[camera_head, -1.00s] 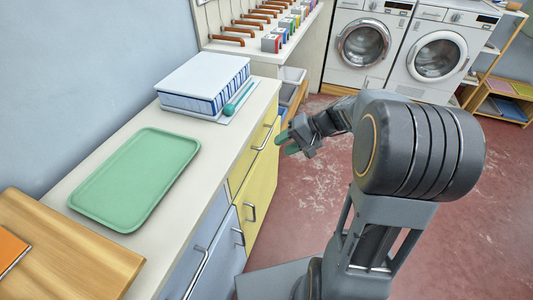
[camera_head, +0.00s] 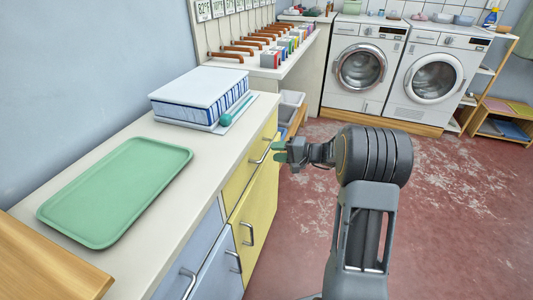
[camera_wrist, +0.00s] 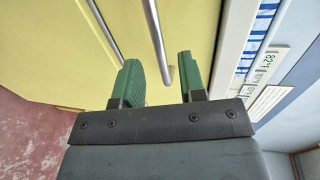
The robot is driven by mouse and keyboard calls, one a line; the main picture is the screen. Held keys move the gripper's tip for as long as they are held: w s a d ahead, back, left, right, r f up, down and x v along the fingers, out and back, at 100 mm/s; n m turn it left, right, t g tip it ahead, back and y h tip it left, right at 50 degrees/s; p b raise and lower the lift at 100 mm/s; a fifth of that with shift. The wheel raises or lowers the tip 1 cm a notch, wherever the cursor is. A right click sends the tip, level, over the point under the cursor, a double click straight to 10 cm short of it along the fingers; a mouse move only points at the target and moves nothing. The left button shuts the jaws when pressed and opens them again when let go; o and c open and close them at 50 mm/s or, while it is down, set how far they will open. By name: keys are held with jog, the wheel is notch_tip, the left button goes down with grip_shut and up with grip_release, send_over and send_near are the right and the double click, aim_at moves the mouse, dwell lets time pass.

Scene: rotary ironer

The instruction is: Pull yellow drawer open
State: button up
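The yellow drawer (camera_head: 240,180) is the upper front of the yellow cabinet under the countertop and looks flush with it. Its metal bar handle (camera_head: 262,151) shows in the head view. My gripper (camera_head: 279,151) is at the drawer front, right beside the handle. In the wrist view the yellow front fills the upper left, and the handle (camera_wrist: 156,40) runs down toward the gap between the two green fingers of my gripper (camera_wrist: 158,80). The fingers are apart, on either side of the bar's near end. I cannot tell whether either finger touches it.
Below is a yellow door (camera_head: 256,215) with its own handle, and blue fronts (camera_head: 218,265) stand to its left. Red floor (camera_head: 450,220) is free to the right.

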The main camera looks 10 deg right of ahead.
aim_at(266, 150)
jog(key=shift+x, duration=2.3)
grip_shut()
